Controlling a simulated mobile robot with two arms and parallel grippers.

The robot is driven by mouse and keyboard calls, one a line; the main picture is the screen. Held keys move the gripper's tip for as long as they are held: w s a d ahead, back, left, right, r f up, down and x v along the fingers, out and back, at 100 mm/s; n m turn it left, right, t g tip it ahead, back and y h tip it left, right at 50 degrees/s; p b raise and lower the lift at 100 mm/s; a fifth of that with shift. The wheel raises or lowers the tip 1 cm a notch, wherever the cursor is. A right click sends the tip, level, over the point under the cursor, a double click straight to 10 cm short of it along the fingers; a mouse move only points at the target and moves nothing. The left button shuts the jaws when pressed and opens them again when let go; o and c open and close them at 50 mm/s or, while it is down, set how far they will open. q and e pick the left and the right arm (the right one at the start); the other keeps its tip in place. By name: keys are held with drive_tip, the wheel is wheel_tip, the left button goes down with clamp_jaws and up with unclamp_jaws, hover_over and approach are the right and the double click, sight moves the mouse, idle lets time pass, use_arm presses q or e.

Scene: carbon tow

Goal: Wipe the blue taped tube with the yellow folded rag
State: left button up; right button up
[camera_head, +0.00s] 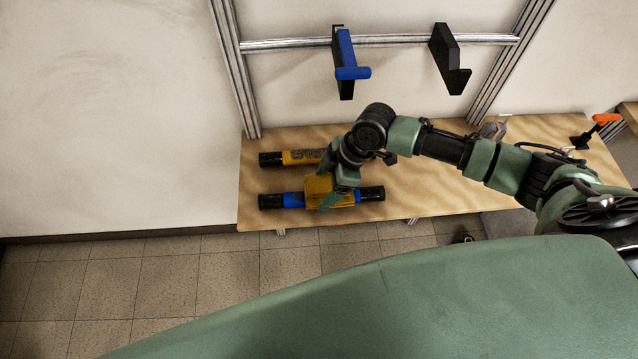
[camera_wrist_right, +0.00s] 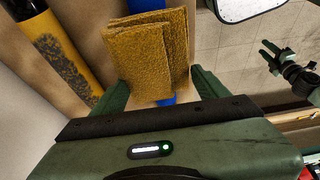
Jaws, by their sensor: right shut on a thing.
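The blue taped tube (camera_head: 292,200) lies along the front of the wooden table, with black ends and blue tape bands. The yellow folded rag (camera_head: 318,186) is over the middle of this tube. In the right wrist view the rag (camera_wrist_right: 150,55) stands between the green fingers, with blue tape of the tube (camera_wrist_right: 146,5) showing beyond it. My right gripper (camera_head: 335,190) is shut on the rag. Whether the rag presses on the tube is hard to tell. My left gripper (camera_wrist_right: 272,58) shows small at the right of the wrist view, its fingers apart and empty.
A yellow taped tube (camera_head: 298,157) with a dark, speckled patch lies behind, parallel to the blue one. The wooden table (camera_head: 430,200) has bare room to the right. A blue bracket (camera_head: 346,60) and a black bracket (camera_head: 447,62) hang on the rail above. An orange-handled clamp (camera_head: 605,119) stands far right.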

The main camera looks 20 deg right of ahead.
drive_tip(key=shift+s+d+f, duration=0.15)
drive_tip(key=shift+s+d, duration=0.2)
drive_tip(key=shift+d, duration=0.45)
drive_tip(key=shift+w+a+p, duration=0.2)
drive_tip(key=shift+a+p, duration=0.25)
drive_tip(key=shift+a, duration=0.35)
drive_tip(key=shift+w+a, duration=0.25)
drive_tip(key=shift+a, duration=0.5)
drive_tip(key=shift+w+a, duration=0.25)
drive_tip(key=shift+a, duration=0.45)
drive_tip(key=shift+w+a+r+p, duration=0.2)
drive_tip(key=shift+a+r+p, duration=0.15)
drive_tip(key=shift+a, duration=0.15)
drive_tip(key=shift+w+a+f, duration=0.1)
drive_tip(key=shift+w+a, duration=0.05)
drive_tip(key=shift+a, duration=0.2)
wheel_tip(320, 180, up, 5)
drive_tip(key=p, duration=0.5)
